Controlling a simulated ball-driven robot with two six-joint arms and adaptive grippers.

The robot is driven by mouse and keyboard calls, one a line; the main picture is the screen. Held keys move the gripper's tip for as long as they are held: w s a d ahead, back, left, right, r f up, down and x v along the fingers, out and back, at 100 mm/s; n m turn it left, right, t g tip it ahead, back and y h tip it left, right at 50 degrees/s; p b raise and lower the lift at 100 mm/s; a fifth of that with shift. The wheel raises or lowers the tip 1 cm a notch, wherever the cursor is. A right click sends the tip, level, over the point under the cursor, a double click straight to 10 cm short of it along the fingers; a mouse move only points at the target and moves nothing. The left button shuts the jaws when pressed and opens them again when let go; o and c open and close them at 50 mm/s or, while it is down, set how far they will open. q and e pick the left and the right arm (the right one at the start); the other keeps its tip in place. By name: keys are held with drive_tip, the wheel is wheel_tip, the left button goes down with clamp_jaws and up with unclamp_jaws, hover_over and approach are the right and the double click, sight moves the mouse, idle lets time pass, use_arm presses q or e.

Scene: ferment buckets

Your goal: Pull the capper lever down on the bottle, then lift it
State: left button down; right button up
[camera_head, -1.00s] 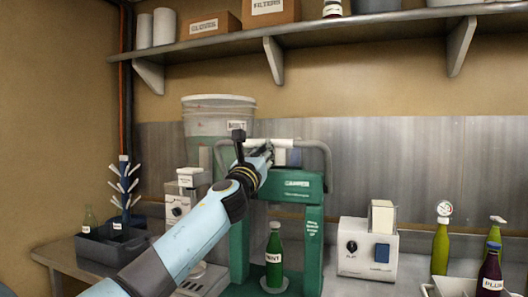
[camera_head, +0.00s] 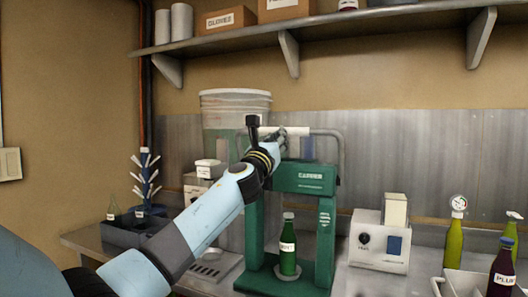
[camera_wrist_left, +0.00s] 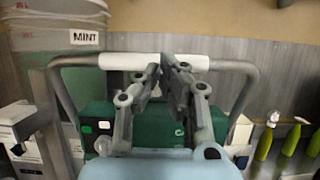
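The green capper (camera_head: 303,178) stands on the bench, with its lever raised. The lever is a grey hoop with a white grip (camera_head: 297,131) across its top. A green bottle (camera_head: 288,262) with a pale label and white top stands upright on the capper's base, between its posts. My left gripper (camera_head: 279,138) is at the white grip. In the left wrist view its fingers (camera_wrist_left: 167,68) lie across the middle of the white grip (camera_wrist_left: 120,62), tips close together. I cannot tell whether they are shut on it. My right gripper is not in view.
A large bucket (camera_head: 235,103) stands behind the capper. A white device (camera_head: 380,245) is to its right and a dark crate (camera_head: 135,232) with a bottle tree to its left. Bottles stand around a tray (camera_head: 462,283) at the right. A shelf (camera_head: 340,24) runs above.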

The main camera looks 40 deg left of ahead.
use_arm(q)
drive_tip(key=s+r+p+v, duration=0.1)
drive_tip(key=r+v, duration=0.1)
drive_tip(key=v, duration=0.8)
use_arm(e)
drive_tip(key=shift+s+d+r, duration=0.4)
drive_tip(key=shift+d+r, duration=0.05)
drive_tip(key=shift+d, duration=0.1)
use_arm(q)
drive_tip(key=shift+s+d, duration=0.1)
